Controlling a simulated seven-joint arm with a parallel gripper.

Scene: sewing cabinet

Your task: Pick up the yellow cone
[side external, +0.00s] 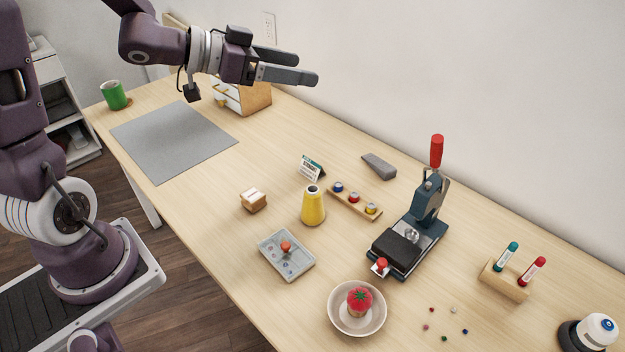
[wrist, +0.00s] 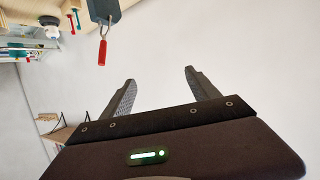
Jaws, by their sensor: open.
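The yellow cone (side external: 313,206), a spool shape with a dark top, stands upright on the table in the middle of the side external view. My gripper (side external: 306,77) is raised over the far part of the table, up and to the left of the cone and well apart from it. Its two fingers point right, and they are apart with nothing between them. In the wrist view my gripper (wrist: 160,88) also shows open and empty, facing the pale wall. The cone cannot be made out in the wrist view.
Close around the cone are a small box (side external: 253,201), a grey tray (side external: 287,254), a spool rack (side external: 355,203) and a small sign (side external: 312,169). A press (side external: 410,240) with a red handle stands to the right. A bowl (side external: 340,318) holds a tomato pincushion. A grey mat (side external: 175,140) lies clear.

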